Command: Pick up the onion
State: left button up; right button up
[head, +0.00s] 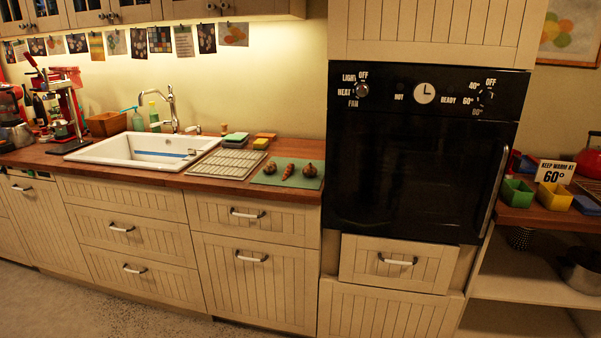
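A green mat (262,180) lies on the wooden counter just left of the black oven. Three small food items lie on it in a row. A brownish rounded item (270,168) is on the left, a narrow orange-red item (288,171) is in the middle, and a brown rounded item with a pointed top (309,170) is on the right. The two rounded ones look onion-like, but they are too small for me to tell which is the onion. Neither of my grippers is in view.
A drying rack (226,164) lies left of the mat, beside a white sink (140,150). Sponges (236,137) sit behind. The tall black oven (415,160) borders the counter's right end. Drawers with handles (249,214) are below. Colored bins (553,196) stand on the right shelf.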

aim_at(309, 171)
jog(key=i+j+u, duration=0.1)
jog(key=i+j, duration=0.4)
jog(key=i+j+u, duration=0.15)
jog(key=i+j, duration=0.35)
jog(key=i+j+u, duration=0.1)
jog(key=i+j, duration=0.3)
jog(key=i, duration=0.2)
jog(key=i+j+u, duration=0.15)
jog(key=i+j, duration=0.25)
jog(key=i, duration=0.2)
jog(key=z, duration=0.15)
jog(key=i+j, duration=0.05)
